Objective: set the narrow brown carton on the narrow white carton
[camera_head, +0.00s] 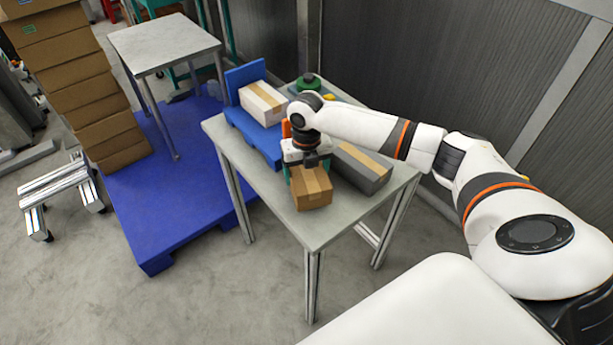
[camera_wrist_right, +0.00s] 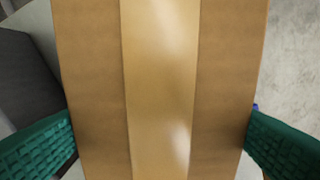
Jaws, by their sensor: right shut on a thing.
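The narrow brown carton (camera_head: 311,188) is at the front of the table in the head view, under my right gripper (camera_head: 308,170). In the right wrist view the brown carton (camera_wrist_right: 160,90) fills the middle, with a lighter tape strip along it. The green fingers of my right gripper (camera_wrist_right: 160,145) press on both its sides. I cannot tell whether the carton touches the table. The narrow white carton (camera_head: 263,102) sits on a blue stand (camera_head: 246,128) at the table's back left, apart from the brown one. My left gripper is not in view.
A dark grey carton (camera_head: 361,168) lies right of the brown one, with a green round object (camera_head: 308,82) behind. The grey table (camera_head: 325,229) is bare at its front left. Stacked brown boxes (camera_head: 82,88) and a second table (camera_head: 163,42) stand on a blue pallet (camera_head: 172,210).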

